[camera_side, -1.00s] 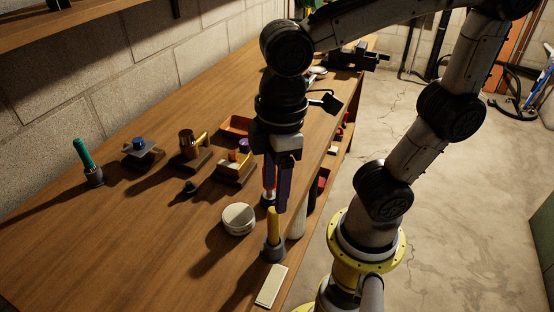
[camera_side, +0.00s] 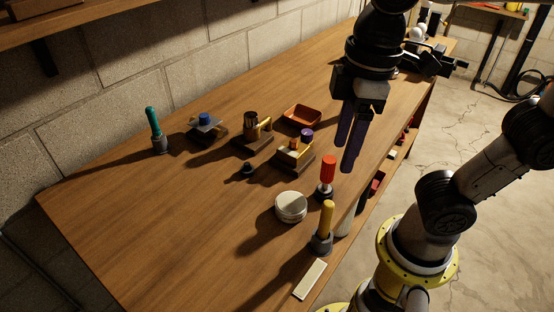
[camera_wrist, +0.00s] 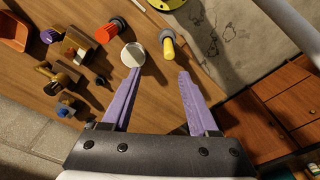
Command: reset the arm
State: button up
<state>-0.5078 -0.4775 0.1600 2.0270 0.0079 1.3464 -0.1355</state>
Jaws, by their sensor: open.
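My gripper (camera_side: 346,158) hangs above the workbench (camera_side: 150,210) with its two purple fingers apart. In the wrist view the gap between its fingertips (camera_wrist: 159,72) is empty. The red-handled piece (camera_side: 328,170) stands upright in a dark holder on the bench, just left of and below the fingers in the side view, apart from them. It also shows in the wrist view (camera_wrist: 108,32). A yellow-handled piece (camera_side: 327,217) stands upright in a grey holder near the front edge, and a round whitish disc-shaped part (camera_side: 291,206) lies beside it.
A teal-handled piece (camera_side: 153,126) stands at the left. Several small fixtures, including a brass cylinder on a block (camera_side: 251,126), and an orange tray (camera_side: 302,115) sit mid-bench. A pale flat bar (camera_side: 310,279) lies at the front edge. The near-left bench is clear.

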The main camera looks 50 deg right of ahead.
jog(key=d+f+m+t, duration=0.4)
jog(key=d+m, duration=0.3)
jog(key=d, duration=0.2)
jog(key=shift+s+d+f+t+h, duration=0.3)
jog(key=shift+t, duration=0.1)
